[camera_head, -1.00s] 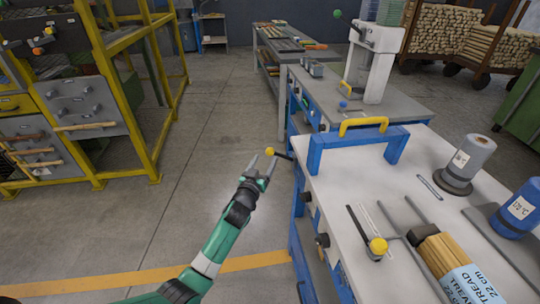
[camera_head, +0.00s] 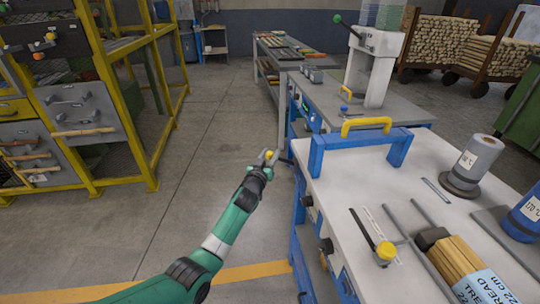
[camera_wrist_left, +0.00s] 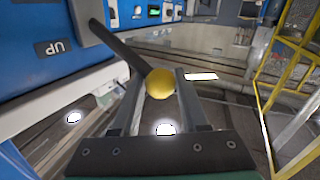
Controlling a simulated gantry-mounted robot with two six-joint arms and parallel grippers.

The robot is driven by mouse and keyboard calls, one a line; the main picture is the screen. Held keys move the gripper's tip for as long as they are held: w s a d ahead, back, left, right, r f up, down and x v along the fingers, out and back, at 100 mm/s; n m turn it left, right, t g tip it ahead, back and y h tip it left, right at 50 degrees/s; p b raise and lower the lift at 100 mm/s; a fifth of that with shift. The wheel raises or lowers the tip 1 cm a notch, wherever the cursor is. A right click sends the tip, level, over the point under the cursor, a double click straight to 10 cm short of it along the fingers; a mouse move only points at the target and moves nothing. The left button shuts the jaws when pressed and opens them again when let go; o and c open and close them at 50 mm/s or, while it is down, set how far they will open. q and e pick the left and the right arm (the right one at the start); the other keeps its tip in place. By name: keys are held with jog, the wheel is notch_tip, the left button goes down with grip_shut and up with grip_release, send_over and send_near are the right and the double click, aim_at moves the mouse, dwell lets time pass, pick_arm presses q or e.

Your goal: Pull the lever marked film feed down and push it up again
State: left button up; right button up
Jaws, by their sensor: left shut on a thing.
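A lever with a dark shaft and a yellow ball knob (camera_head: 268,155) sticks out from the blue side of the near bench. In the left wrist view the knob (camera_wrist_left: 160,83) sits between my left fingers, and the dark shaft (camera_wrist_left: 124,48) runs up and left to the blue panel. My left gripper (camera_head: 267,160) is shut on this knob. It also fills the lower part of the left wrist view (camera_wrist_left: 160,90). I cannot read a film feed marking. My right gripper is not in view.
Another yellow knob (camera_head: 386,250) sits by a slot on the near bench top (camera_head: 330,190). A blue frame with a yellow handle (camera_head: 366,122) stands on the bench's far end. Yellow racking (camera_head: 140,120) is at left. The floor (camera_head: 200,150) between is clear.

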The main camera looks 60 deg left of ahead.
pick_arm(q)
grip_shut()
jog(key=shift+s+f, duration=0.1)
jog(key=shift+f, duration=0.1)
dwell(0.7)
